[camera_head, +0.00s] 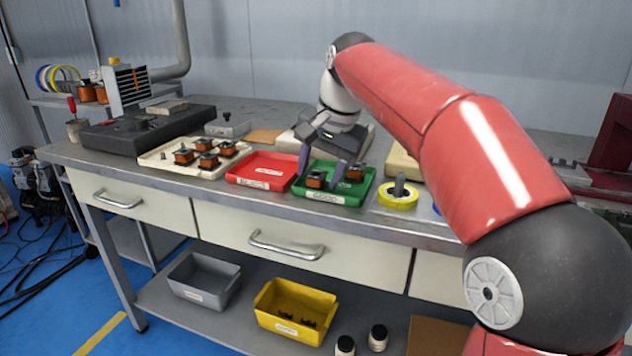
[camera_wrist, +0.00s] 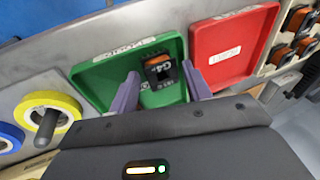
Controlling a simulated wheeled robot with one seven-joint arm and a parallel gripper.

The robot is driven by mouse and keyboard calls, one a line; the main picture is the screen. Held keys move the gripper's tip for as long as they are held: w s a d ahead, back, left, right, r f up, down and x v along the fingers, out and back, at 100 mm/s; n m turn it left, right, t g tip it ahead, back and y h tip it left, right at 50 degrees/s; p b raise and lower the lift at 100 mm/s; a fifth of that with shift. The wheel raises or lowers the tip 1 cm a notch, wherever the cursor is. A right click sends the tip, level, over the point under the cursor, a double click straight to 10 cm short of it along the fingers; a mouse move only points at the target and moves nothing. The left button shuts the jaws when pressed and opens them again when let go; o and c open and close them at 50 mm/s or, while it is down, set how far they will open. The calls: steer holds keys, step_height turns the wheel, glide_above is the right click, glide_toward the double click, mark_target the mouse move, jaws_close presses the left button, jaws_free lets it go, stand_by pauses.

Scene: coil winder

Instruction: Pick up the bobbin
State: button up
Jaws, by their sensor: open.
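A bobbin (camera_head: 316,180) with copper-coloured winding and black flanges sits in the green tray (camera_head: 330,199) marked GOOD. The wrist view shows the open gripper (camera_wrist: 160,72) too. A second bobbin (camera_head: 355,173) is in the same tray, right of the fingers in the head view; I cannot make it out in the wrist view.
A red tray (camera_head: 262,171) lies left of the green one, and a cream tray (camera_head: 163,164) with several bobbins beyond it. A yellow tape roll (camera_head: 398,194) around a grey post stands close on the right. The workbench (camera_head: 235,200) front edge runs below the trays.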

steer(key=c, duration=0.7)
steer(key=shift+r, duration=0.1)
